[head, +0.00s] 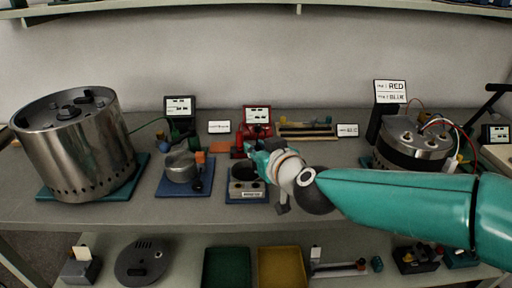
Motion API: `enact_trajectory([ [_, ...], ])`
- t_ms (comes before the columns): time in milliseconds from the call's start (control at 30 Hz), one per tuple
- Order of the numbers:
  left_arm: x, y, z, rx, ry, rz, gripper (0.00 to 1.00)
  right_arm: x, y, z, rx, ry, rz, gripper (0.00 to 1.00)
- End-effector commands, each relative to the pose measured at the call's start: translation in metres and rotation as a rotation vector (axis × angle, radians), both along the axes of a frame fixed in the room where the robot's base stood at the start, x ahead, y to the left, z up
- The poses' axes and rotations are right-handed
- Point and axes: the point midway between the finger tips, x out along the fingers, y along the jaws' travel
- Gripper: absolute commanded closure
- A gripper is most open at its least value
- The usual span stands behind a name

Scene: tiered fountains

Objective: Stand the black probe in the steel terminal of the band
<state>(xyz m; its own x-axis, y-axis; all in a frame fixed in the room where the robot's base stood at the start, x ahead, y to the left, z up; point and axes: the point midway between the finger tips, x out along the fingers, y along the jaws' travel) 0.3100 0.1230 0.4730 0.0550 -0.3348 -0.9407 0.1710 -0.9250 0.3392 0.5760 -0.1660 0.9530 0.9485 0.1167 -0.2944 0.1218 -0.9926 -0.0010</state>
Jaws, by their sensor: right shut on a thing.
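My right gripper (258,160) reaches in from the right, over a small grey labelled box (247,190) on a blue mat. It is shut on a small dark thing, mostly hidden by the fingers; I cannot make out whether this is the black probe. A dark round part (243,171) shows at the box top, just below the fingers. A steel drum with a black band (402,157) stands at the right, with several terminals and wires on top. I cannot tell which terminal is the steel one. My arm covers the drum's lower front. My left gripper is out of view.
A large steel drum (72,150) stands on a green mat at the left. A small steel pot (180,166) sits on a blue mat. A lower shelf holds a green tray (226,250) and a yellow tray (281,250).

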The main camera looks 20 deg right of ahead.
Motion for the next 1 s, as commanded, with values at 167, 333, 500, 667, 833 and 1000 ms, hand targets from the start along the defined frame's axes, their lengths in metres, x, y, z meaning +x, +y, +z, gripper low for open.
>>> enact_trajectory([
  [167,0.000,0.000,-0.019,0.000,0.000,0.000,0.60,0.000,0.001,-0.021,-0.001,0.000,0.003,1.00],
  [333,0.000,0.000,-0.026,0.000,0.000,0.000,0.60,0.001,0.002,-0.029,0.000,0.000,0.004,1.00],
  [500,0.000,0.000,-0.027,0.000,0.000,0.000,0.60,0.001,0.002,-0.031,0.000,0.000,0.004,1.00],
  [667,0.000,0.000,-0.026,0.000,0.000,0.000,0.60,0.001,0.002,-0.031,0.000,0.000,0.004,1.00],
  [833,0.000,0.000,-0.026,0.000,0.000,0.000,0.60,0.001,0.002,-0.031,0.000,0.000,0.004,1.00],
  [1000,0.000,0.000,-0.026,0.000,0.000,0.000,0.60,0.001,0.003,-0.030,0.000,0.000,0.005,1.00],
])
